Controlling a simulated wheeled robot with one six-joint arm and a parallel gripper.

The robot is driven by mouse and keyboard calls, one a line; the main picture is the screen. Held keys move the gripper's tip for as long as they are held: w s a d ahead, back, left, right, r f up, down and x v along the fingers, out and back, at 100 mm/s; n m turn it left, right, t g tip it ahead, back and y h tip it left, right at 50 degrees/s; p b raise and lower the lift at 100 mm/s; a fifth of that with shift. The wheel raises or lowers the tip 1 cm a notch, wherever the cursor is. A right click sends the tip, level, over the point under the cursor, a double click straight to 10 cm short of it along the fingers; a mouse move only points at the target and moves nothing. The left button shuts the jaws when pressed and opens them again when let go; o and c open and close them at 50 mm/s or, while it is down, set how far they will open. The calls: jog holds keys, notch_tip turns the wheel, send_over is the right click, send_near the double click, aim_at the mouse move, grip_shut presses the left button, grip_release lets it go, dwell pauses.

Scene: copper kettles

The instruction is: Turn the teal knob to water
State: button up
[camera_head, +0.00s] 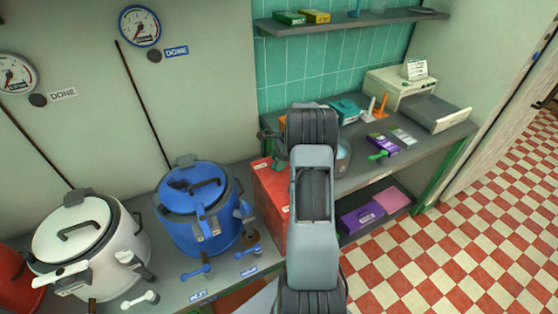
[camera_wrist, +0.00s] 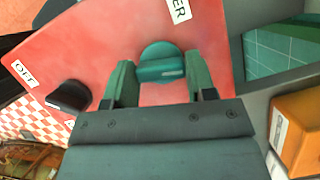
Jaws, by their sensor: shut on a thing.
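The teal knob (camera_wrist: 160,68) sits on the sloping red panel (camera_wrist: 105,50) in the wrist view. Its raised bar lies nearly level across the picture, between my fingers. My gripper (camera_wrist: 160,76) is shut on this bar, one green finger at each end. A white label ending in "ER" (camera_wrist: 180,9) is above the knob, cut off by the picture edge. In the head view the red box (camera_head: 270,195) stands right of the blue kettle, and my arm hides the knob.
A black knob (camera_wrist: 70,97) and an "OFF" label (camera_wrist: 24,73) are left on the panel. An orange box (camera_wrist: 298,120) is close on the right. The blue kettle (camera_head: 185,225) and white kettle (camera_head: 75,240) stand left in the head view. The checkered floor at right is clear.

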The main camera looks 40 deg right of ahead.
jog(key=n+g, duration=0.2)
jog(key=n, duration=0.3)
jog(key=shift+w+n, duration=0.1)
jog(key=shift+n, duration=0.3)
jog(key=n+g, duration=0.2)
jog(key=n, duration=0.3)
jog(key=shift+n, duration=0.4)
jog(key=o, duration=0.9)
jog(key=shift+o, duration=0.2)
jog(key=shift+h, duration=0.3)
jog(key=p+v, duration=0.1)
jog(key=v, duration=1.2)
jog(key=shift+w+d+r+p, duration=0.15)
jog(key=shift+w+r+p, duration=0.15)
jog(key=shift+r, duration=0.05)
